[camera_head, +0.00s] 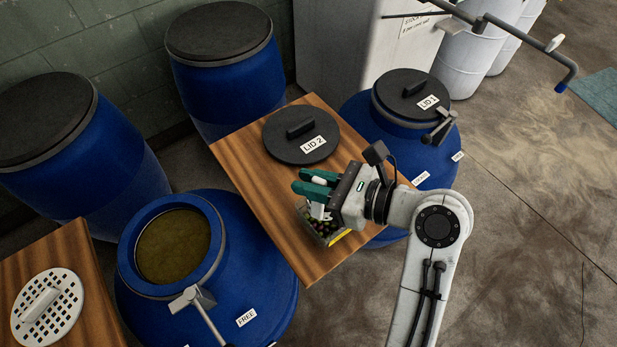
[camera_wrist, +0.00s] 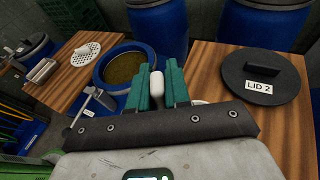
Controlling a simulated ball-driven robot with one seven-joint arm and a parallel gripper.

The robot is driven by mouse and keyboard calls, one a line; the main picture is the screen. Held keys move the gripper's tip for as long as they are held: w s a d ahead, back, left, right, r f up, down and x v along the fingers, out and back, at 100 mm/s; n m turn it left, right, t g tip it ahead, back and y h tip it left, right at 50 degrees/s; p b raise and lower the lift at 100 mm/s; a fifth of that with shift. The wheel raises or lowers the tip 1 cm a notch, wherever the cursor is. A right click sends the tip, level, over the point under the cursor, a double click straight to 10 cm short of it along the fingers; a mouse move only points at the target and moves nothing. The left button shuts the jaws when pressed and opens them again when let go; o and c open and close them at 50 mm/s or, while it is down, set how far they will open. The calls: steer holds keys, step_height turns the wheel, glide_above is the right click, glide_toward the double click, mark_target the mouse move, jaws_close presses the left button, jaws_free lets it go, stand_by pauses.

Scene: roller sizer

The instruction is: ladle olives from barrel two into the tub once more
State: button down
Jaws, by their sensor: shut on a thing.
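My gripper (camera_head: 318,187) has teal fingers and is shut on a white handle (camera_head: 319,181), likely the ladle's; it also shows between the fingertips in the wrist view (camera_wrist: 157,80). The ladle's bowl cannot be made out. A small tub (camera_head: 338,239) with dark olives sits at the front edge of the wooden board, just below my gripper and partly hidden by it. The open blue barrel (camera_head: 262,262), full of murky brown-green liquid, stands left of the gripper. Lid 2 (camera_head: 300,134) lies on the board (camera_head: 240,150) behind the gripper.
A blue barrel closed with lid 1 (camera_head: 412,93) stands behind right. Two closed blue barrels stand behind left (camera_head: 45,150) and at the back (camera_head: 228,85). A perforated white disc (camera_head: 47,308) lies on the left board. A metal tray (camera_wrist: 42,70) shows there in the wrist view. Floor is clear at right.

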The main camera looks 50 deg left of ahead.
steer(key=w+a+f+m+g+b, duration=0.2)
steer(key=w+m, duration=0.3)
steer(key=w, duration=0.1)
steer(key=shift+a+h+b, duration=0.2)
steer(key=shift+h+b, duration=0.1)
steer(key=shift+b, duration=0.1)
stand_by(0.7)
steer(key=w+a+f+m+g+b, duration=0.2)
steer(key=w+f+m+b, duration=0.1)
steer(key=w+f+m, duration=0.2)
steer(key=shift+w+a+m+g+b, duration=0.35)
steer(key=shift+w+m+g+b, duration=0.05)
steer(key=shift+w+m, duration=0.4)
stand_by(1.0)
steer(key=shift+w+a+f+m+y+b, duration=0.15)
steer(key=shift+w+f+m+y+b, duration=0.3)
steer(key=shift+b, duration=1.05)
steer(key=shift+s, duration=0.1)
